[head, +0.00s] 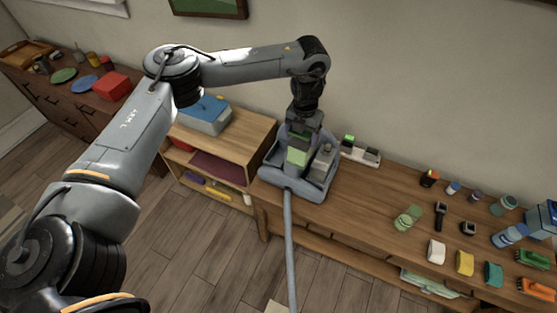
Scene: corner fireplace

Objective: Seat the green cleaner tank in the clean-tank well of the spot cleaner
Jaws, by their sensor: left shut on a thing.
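The spot cleaner (312,191) is a grey-blue machine with a hose, standing on the wooden sideboard near its left end. The green cleaner tank (297,157) is at the left part of the spot cleaner, upright as far as I can see. My left gripper (299,140) points straight down and is shut on the tank's top. The tank's lower end is hidden by the cleaner's body, so I cannot tell whether it is fully down in the well. A grey block-like part (322,160) of the cleaner stands right of the tank. My right gripper is not in view.
A charger-like strip with a green block (349,141) sits behind the cleaner. Bottles, watches and coloured brushes (533,259) fill the sideboard's right side. A low shelf with a blue-topped box (205,114) stands at left. The sideboard just right of the cleaner is clear.

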